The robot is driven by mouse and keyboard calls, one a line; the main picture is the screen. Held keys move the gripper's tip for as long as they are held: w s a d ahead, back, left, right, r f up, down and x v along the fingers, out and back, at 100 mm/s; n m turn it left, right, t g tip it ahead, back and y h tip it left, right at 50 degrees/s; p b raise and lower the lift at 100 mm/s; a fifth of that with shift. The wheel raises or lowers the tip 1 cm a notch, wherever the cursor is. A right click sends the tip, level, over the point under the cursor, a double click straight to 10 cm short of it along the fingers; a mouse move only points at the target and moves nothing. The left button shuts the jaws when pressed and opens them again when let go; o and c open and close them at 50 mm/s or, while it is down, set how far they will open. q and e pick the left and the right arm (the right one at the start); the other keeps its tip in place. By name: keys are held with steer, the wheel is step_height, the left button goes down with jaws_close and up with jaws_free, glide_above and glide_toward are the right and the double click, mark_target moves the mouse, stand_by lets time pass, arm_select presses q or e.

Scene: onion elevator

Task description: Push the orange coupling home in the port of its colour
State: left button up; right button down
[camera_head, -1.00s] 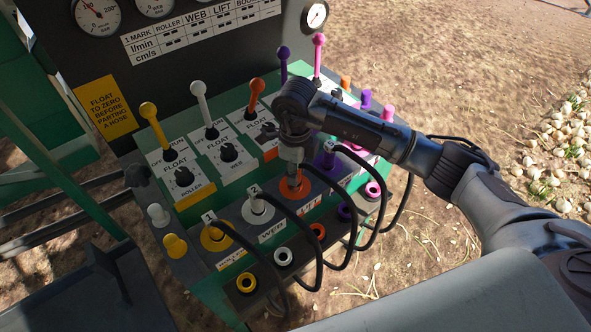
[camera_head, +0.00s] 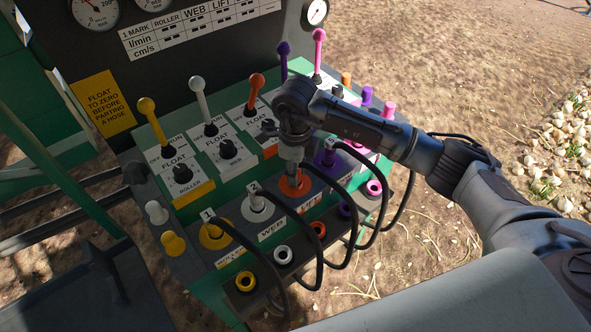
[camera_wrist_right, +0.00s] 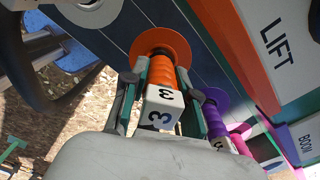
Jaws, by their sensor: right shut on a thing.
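The orange coupling (camera_wrist_right: 162,72), with a white block marked 3 at its back end, shows in the right wrist view between the fingers of my right gripper (camera_wrist_right: 160,85). The gripper is shut on it. The coupling's front end is at the dark centre of the orange ring of the orange port (camera_wrist_right: 178,37); how deep it sits cannot be told. In the head view my right gripper (camera_head: 294,172) points down over the orange port (camera_head: 302,190) and hides most of the coupling. My left gripper is not in view.
Numbered hoses stand in the yellow port (camera_head: 214,240) and white port (camera_head: 257,211), looping close by. A purple coupling (camera_wrist_right: 216,117) is just beside my right fingers. Levers, including an orange lever (camera_head: 256,82), rise behind. A lower row has coloured sockets, one orange (camera_head: 318,229).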

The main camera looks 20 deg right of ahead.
steer(key=shift+f+b, duration=0.65)
steer(key=shift+b, duration=0.5)
stand_by(3.9)
steer(key=shift+c, duration=2.1)
jaws_free()
steer(key=shift+r, duration=0.1)
steer(key=shift+r+p, duration=1.9)
steer(key=shift+r, duration=1.55)
steer(key=shift+f, duration=0.1)
